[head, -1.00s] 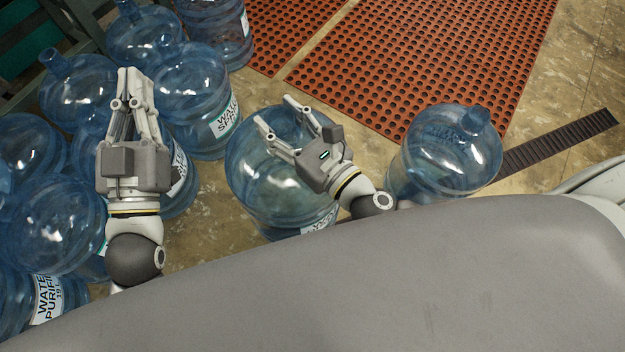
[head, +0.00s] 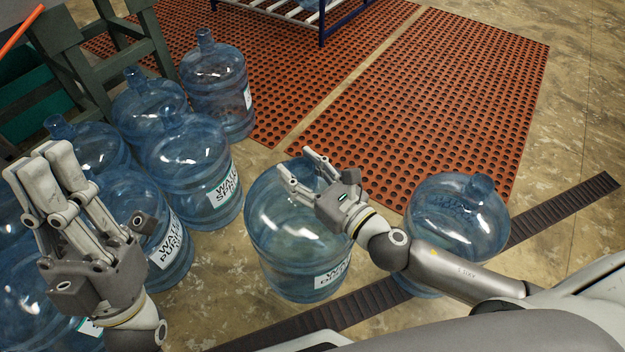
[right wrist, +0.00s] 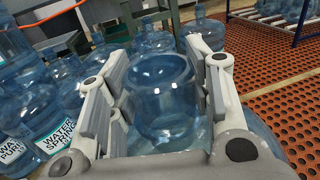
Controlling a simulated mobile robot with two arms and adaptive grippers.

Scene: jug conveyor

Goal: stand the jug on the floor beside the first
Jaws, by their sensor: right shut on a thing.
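A clear blue water jug (head: 280,235) with a white label is in the middle of the head view, close above or on the floor; I cannot tell which. My right gripper (head: 297,165) is shut on its top, with one finger on each side of the neck; the gripper covers part of it. In the right wrist view the jug's neck (right wrist: 165,105) shows between the fingers. A second blue jug (head: 450,215) stands alone to the right, partly behind my right arm, with a gap between the two. My left gripper (head: 42,165) is shut and empty in front of several jugs at the left.
Several jugs, including a labelled one (head: 190,170), crowd the left. Red perforated mats (head: 420,90) lie behind. A dark floor strip (head: 565,205) runs past the held jug and the right jug. A dark green frame (head: 120,45) stands far left. Bare floor lies at right.

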